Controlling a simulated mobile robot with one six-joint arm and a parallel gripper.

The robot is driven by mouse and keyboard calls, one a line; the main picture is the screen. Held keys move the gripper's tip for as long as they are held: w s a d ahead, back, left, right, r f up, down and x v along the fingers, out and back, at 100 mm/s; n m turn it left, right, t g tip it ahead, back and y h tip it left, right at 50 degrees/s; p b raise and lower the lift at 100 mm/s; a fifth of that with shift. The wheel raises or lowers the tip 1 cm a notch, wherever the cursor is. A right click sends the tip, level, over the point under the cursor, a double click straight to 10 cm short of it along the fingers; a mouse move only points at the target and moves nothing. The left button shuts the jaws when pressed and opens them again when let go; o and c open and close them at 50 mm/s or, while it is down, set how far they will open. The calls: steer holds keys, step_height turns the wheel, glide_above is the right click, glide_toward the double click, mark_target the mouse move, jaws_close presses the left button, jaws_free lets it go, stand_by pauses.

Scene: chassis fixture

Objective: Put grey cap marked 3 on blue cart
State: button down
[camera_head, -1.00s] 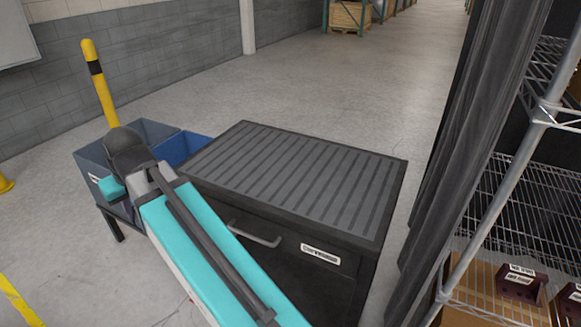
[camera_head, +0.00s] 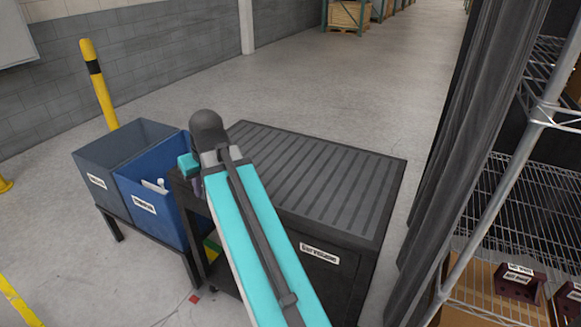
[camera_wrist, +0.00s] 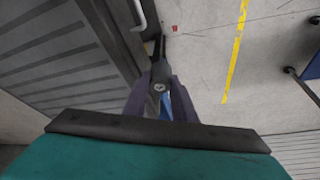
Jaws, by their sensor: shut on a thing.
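My gripper (camera_wrist: 160,86) is shut on a small dark grey piece (camera_wrist: 160,74) with a pale round mark on its face, in the wrist view. It looks like the grey cap, but I cannot read a 3 on it. In the head view my gripper (camera_head: 197,188) hangs at the left edge of the ribbed-top cabinet, beside the blue bin, mostly hidden by my arm. I cannot pick out the blue cart with certainty. A bluish panel (camera_wrist: 313,66) with dark feet shows at the right edge of the wrist view.
The dark cabinet (camera_head: 320,180) has a clear ribbed top. A grey bin (camera_head: 98,178) and a blue bin (camera_head: 143,200) with pale items stand left on a dark stand. A curtain (camera_head: 470,130) and wire shelves (camera_head: 510,215) stand right. A yellow post (camera_head: 98,85) stands behind the bins.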

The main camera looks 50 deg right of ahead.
steer(key=s+d+m, duration=0.1)
steer(key=s+d, duration=0.6)
steer(key=d, duration=0.2)
steer(key=s+d+f+m, duration=0.1)
steer(key=s+d, duration=0.6)
steer(key=d, duration=0.2)
steer(key=s+d+h, duration=0.1)
steer(key=s+d, duration=0.6)
steer(key=d, duration=0.2)
steer(key=shift+s+d+f+m, duration=0.25)
steer(key=shift+s+f+m, duration=0.1)
steer(key=shift+f+m, duration=0.05)
steer(key=shift+w+p, duration=0.1)
steer(key=shift+p, duration=0.2)
steer(key=shift+w+d+r+p, duration=0.1)
steer(key=shift+w+d+p, duration=0.2)
steer(key=shift+w+p, duration=0.3)
steer(key=shift+w+d+p, duration=0.25)
steer(key=shift+w+p, duration=0.2)
steer(key=shift+p, duration=0.2)
steer(key=p, duration=0.3)
glide_above(299, 172)
steer(key=s, duration=0.2)
steer(key=shift+w+a+f, duration=0.1)
steer(key=shift+a+f, duration=0.05)
steer(key=shift+f, duration=0.3)
steer(key=shift+w+a+f, duration=0.1)
steer(key=shift+a+f, duration=0.05)
steer(key=shift+f, duration=0.25)
